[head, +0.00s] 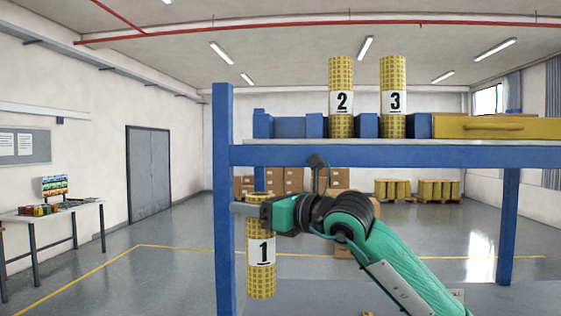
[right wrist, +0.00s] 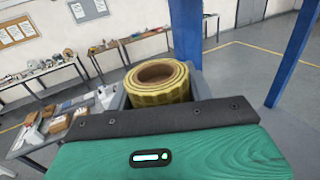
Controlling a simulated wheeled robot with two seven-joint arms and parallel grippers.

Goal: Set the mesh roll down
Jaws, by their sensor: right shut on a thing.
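The yellow mesh roll labelled 1 (head: 261,275) hangs upright in my right gripper (head: 250,209), in front of the left blue post of the rack. The gripper is shut around the upper part of the roll. The roll's open top end (right wrist: 157,75) shows in the right wrist view, between grey jaw parts. The roll's lower end is in the air in the head view, with no support seen touching it. Mesh rolls 2 (head: 341,120) and 3 (head: 393,125) stand upright on the rack's top shelf. My left gripper is not seen.
The blue rack's shelf beam (head: 400,156) runs above my right arm, and its left post (head: 223,190) stands close to the gripper. A yellow drawer-like box (head: 495,128) is on the shelf at right. A table with items (head: 85,212) stands far left. Cartons lie behind.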

